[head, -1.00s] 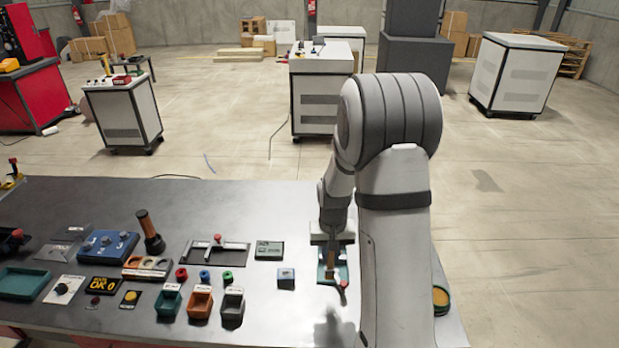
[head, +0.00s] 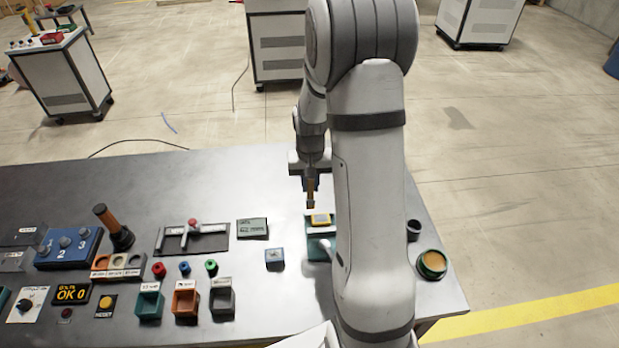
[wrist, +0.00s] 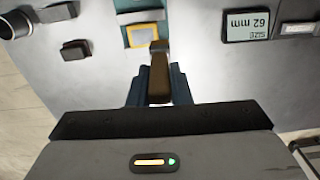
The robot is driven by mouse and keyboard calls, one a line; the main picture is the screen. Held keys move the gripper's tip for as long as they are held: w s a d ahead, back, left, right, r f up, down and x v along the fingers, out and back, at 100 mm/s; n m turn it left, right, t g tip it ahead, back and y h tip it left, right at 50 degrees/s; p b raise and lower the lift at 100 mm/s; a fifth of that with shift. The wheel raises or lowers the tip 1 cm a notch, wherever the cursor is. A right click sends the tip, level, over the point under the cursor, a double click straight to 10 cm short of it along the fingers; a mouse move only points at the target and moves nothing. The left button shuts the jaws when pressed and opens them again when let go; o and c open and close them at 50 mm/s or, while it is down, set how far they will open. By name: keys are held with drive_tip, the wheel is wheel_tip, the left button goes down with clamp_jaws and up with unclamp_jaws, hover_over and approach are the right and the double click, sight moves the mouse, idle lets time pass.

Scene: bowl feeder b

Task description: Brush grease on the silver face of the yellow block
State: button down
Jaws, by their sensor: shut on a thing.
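My gripper (head: 310,180) is shut on an upright brush, whose brown handle (wrist: 159,75) shows between the teal fingers in the wrist view. The brush's grey lower end (wrist: 159,46) appears beside the near right corner of the yellow block (wrist: 143,35); I cannot tell if they touch. The block has a yellow border around a grey face and sits in a teal holder (wrist: 130,14). In the head view the yellow block (head: 320,219) is just below the brush, partly beside my arm. A round green tin (head: 432,265) with yellow-orange contents stands at the table's right edge.
A dark cup (head: 413,230) stands beside the tin. Coloured bins (head: 185,303) and a blue button box (head: 68,248) are further left. The table's back strip is clear.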

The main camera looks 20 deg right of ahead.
sight(311, 198)
wheel_tip(311, 198, down, 5)
drive_tip(key=b, duration=0.2)
drive_tip(key=shift+s+f+b, duration=0.1)
drive_tip(key=shift+f+b, duration=0.05)
drive_tip(key=shift+b, duration=0.2)
drive_tip(key=shift+d, duration=0.3)
drive_tip(key=shift+s+d+p, duration=0.3)
drive_tip(key=shift+d+p, duration=0.1)
drive_tip(key=shift+d, duration=0.3)
drive_tip(key=shift+w+a, duration=0.3)
drive_tip(key=shift+a, duration=0.5)
drive_tip(key=shift+w+a+r+p, duration=0.15)
drive_tip(key=shift+r+p, duration=0.1)
drive_tip(key=shift+r, duration=0.4)
drive_tip(key=shift+w+a+r+p, duration=0.1)
drive_tip(key=shift+r+p, duration=0.15)
drive_tip(key=shift+r, duration=0.35)
drive_tip(key=shift+s+r+p, duration=0.3)
drive_tip(key=shift+r+p, duration=0.15)
drive_tip(key=shift+r, duration=0.25)
drive_tip(key=shift+w+d+r+p, duration=0.15)
drive_tip(key=shift+r+p, duration=0.3)
drive_tip(key=shift+r, duration=0.25)
drive_tip(key=shift+r+p, duration=0.75)
drive_tip(key=shift+r, duration=0.65)
